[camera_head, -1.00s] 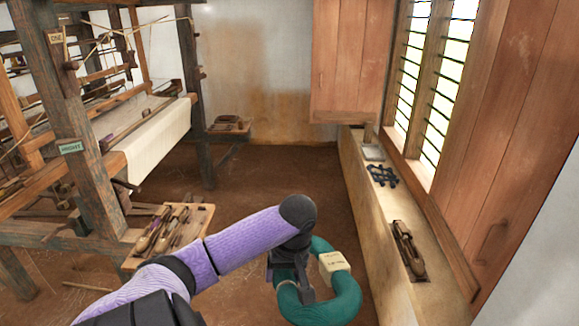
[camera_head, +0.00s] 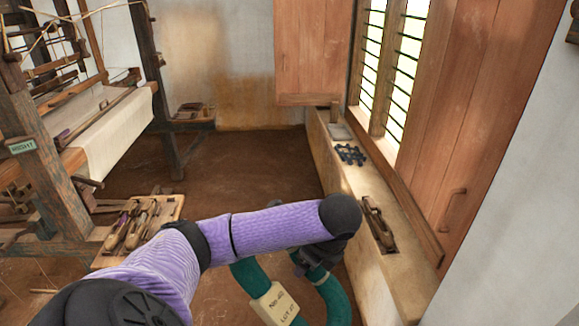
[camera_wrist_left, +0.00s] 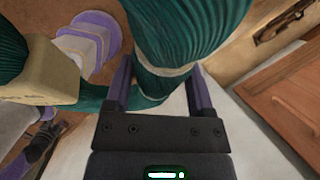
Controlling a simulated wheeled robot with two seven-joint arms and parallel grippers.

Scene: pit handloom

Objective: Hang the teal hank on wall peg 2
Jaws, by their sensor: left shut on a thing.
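The teal hank (camera_head: 335,297) hangs from my left gripper (camera_head: 316,258) in the head view, low in the middle and above the brown floor. A cream label (camera_head: 274,304) is wrapped around one side of it. In the left wrist view the two fingers (camera_wrist_left: 158,88) are shut around the teal hank (camera_wrist_left: 190,25), close to a pale tie band. The cream label (camera_wrist_left: 40,75) shows at left there. Wall peg 2 cannot be made out in either view. My right gripper is not in view.
The loom (camera_head: 60,190) stands at left with a wooden tray of shuttles (camera_head: 140,232). A ledge (camera_head: 355,215) under the barred window holds a dark blue item (camera_head: 350,154) and a wooden shuttle (camera_head: 379,224). The white wall at right (camera_head: 520,180) is largely bare.

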